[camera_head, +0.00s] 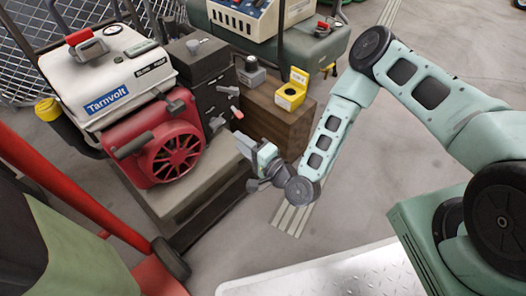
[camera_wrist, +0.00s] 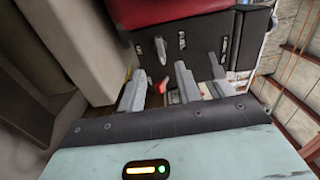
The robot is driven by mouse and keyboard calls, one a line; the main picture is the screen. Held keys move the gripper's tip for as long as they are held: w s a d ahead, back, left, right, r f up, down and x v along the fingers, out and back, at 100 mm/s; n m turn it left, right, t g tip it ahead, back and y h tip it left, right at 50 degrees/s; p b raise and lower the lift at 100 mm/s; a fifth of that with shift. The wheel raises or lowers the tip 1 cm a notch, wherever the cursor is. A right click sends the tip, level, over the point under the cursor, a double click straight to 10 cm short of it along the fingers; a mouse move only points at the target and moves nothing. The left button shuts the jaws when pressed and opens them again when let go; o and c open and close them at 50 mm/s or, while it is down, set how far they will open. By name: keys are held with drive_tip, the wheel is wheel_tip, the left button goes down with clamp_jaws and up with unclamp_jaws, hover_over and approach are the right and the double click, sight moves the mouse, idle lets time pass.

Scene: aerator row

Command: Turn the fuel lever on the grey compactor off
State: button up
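A machine with a pale grey top marked Tarnvolt (camera_head: 107,101) and a red engine (camera_head: 160,148) stands at left in the head view. I cannot tell for sure that it is the grey compactor. On its dark side panel (camera_head: 208,98) are small levers, a grey one (camera_head: 217,123) and a red-tipped one (camera_head: 236,112). In the wrist view a grey lever (camera_wrist: 162,50) hangs on the dark panel (camera_wrist: 195,40). My gripper (camera_head: 243,143) is just below and right of the levers. Its fingers (camera_wrist: 159,85) are apart, with nothing held; a red bit shows between them.
A brown wooden box (camera_head: 282,115) with a yellow block (camera_head: 292,89) and a grey knobbed block (camera_head: 250,75) stands just behind my gripper. A red-framed cart (camera_head: 75,195) is at lower left. Floor at right is clear.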

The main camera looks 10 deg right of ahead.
drive_tip(key=p+v, duration=0.2)
drive_tip(key=v, duration=0.6)
drive_tip(key=shift+w, duration=0.15)
drive_tip(key=w+a+r+n+g+h+p, duration=0.1)
drive_tip(key=a+r+n+g+p, duration=0.1)
drive_tip(key=r+n+g, duration=0.45)
drive_tip(key=w+a+r+n+g+h+p, duration=0.1)
drive_tip(key=a+r+n+g+p, duration=0.15)
drive_tip(key=r+n+g, duration=0.45)
drive_tip(key=s+d+r+n+g+h+p, duration=0.1)
drive_tip(key=s+d+r+n+h+p, duration=0.2)
drive_tip(key=s+r, duration=0.75)
drive_tip(key=s+d+r+n+g+h, duration=0.15)
drive_tip(key=s+d+r+h, duration=0.35)
drive_tip(key=s+r, duration=0.5)
wheel_tip(320, 180, up, 39)
drive_tip(key=w+t+p, duration=0.1)
drive_tip(key=p, duration=3.7)
drive_tip(key=shift+w+d+n+y, duration=0.3)
